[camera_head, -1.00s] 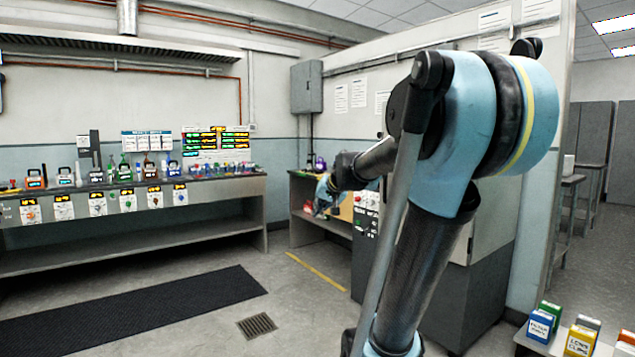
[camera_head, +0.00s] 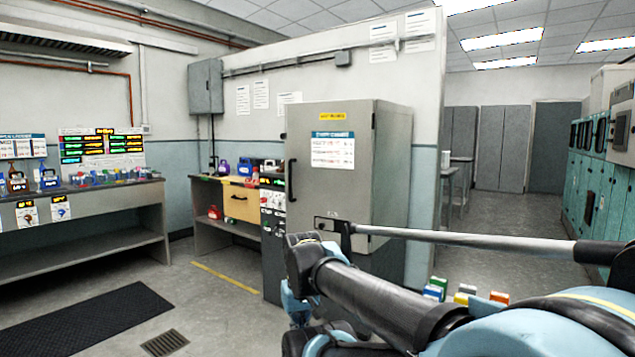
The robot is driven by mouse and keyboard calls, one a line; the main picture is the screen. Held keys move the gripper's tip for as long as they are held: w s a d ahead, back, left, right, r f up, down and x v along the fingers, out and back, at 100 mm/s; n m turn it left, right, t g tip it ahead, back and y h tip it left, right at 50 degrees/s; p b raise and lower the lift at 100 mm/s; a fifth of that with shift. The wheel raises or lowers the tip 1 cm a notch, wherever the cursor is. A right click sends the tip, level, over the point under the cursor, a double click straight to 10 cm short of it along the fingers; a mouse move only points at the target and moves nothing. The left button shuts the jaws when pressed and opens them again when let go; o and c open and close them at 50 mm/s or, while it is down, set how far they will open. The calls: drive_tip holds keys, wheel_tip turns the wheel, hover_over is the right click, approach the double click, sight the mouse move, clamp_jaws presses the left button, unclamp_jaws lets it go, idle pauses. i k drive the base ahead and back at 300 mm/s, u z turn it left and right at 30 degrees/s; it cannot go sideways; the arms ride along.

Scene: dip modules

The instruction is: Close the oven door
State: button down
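The oven looks to be the tall grey cabinet (camera_head: 345,190) in the middle of the head view. It has a yellow label, a printed sign and a black vertical handle (camera_head: 291,180) at the left edge of its front face. I cannot tell surely whether that face is the door or how far the door stands open. My arm crosses the lower right and hides the cabinet's lower part. My gripper, around the arm's far end (camera_head: 296,303), is low and left of the cabinet. Its fingers cannot be made out, and I see no contact with the handle.
A long bench (camera_head: 110,215) and a black floor mat (camera_head: 90,325) are farther left. Small coloured boxes (camera_head: 465,292) sit at lower right.

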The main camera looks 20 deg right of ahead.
sight(331, 144)
drive_tip(key=z, duration=0.55)
drive_tip(key=k, duration=0.75)
drive_tip(key=z, duration=0.85)
drive_tip(key=k, duration=0.45)
drive_tip(key=z, duration=0.35)
drive_tip(key=i, duration=0.9)
drive_tip(key=u, duration=0.75)
drive_tip(key=i, duration=0.95)
drive_tip(key=u, duration=1.1)
drive_tip(key=i, duration=0.65)
drive_tip(key=u, duration=0.45)
